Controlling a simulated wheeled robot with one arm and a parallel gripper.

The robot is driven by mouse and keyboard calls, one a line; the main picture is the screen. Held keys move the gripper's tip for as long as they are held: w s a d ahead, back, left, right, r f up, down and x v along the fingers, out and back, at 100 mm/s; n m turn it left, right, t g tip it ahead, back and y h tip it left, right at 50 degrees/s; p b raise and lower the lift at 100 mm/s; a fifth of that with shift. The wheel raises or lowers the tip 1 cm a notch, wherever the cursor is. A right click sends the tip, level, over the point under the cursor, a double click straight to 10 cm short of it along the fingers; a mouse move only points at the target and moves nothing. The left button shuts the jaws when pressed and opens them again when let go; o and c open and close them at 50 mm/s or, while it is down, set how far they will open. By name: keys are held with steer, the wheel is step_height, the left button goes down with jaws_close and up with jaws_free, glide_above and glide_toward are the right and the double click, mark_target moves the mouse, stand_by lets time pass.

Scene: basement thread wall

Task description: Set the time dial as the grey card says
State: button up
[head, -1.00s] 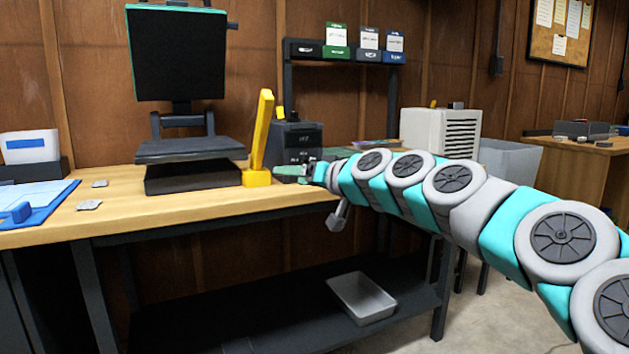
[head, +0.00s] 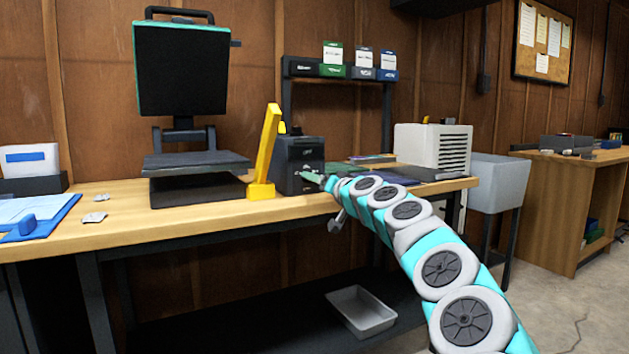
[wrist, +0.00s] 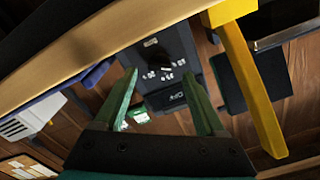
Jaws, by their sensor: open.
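The time dial is on a dark control box (head: 297,163) on the bench, right of a yellow lever. In the wrist view a dark knob (wrist: 153,54) with small white marks around it sits on the box face. The dial's setting is too small to read. My gripper (wrist: 159,76) is open and empty, its green fingers spread on either side of the box face. In the head view my gripper (head: 318,179) is close to the front of the box. A card with a grey top (head: 363,58) stands on the rack behind; its writing is unreadable.
The yellow lever (head: 265,152) stands close left of the box, beside a heat press (head: 182,85). Green-topped (head: 333,53) and blue-topped (head: 388,60) cards flank the grey one. A white vented unit (head: 433,148) stands right. A tray (head: 361,310) lies on the low shelf.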

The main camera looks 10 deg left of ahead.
steer(key=shift+w+a+f, duration=0.1)
steer(key=shift+w+a, duration=0.2)
steer(key=shift+w, duration=0.5)
steer(key=shift+w+a, duration=0.25)
steer(key=shift+a, duration=0.2)
jaws_close()
